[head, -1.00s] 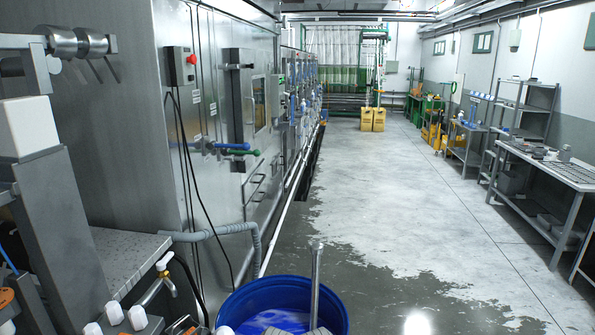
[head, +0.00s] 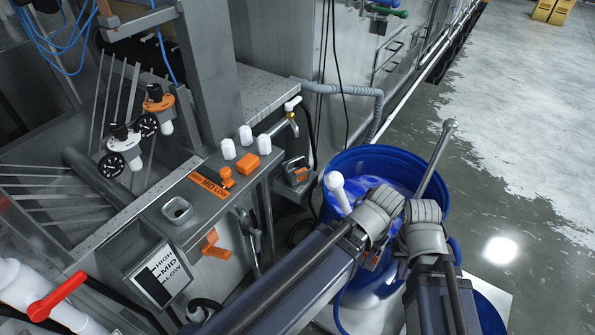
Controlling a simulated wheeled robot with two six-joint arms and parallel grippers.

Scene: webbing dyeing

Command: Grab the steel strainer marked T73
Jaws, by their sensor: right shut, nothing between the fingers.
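A steel rod-like handle (head: 436,162) with a rounded top leans out of the blue drum (head: 331,205). Its lower end is hidden, so I cannot tell whether it belongs to a strainer. No T73 marking is legible. My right gripper (head: 421,212) is shut and empty, over the drum's near side, just below the handle in the picture; contact cannot be told. My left gripper (head: 381,205) is beside it on the left, also over the drum; its finger opening cannot be made out. A white round-ended piece (head: 337,186) shows at the drum's left rim.
A steel machine with a control panel (head: 190,215), white and orange knobs and a HIGH/MID/LOW plate (head: 163,275) stands on the left. The wet floor (head: 500,190) at right is open.

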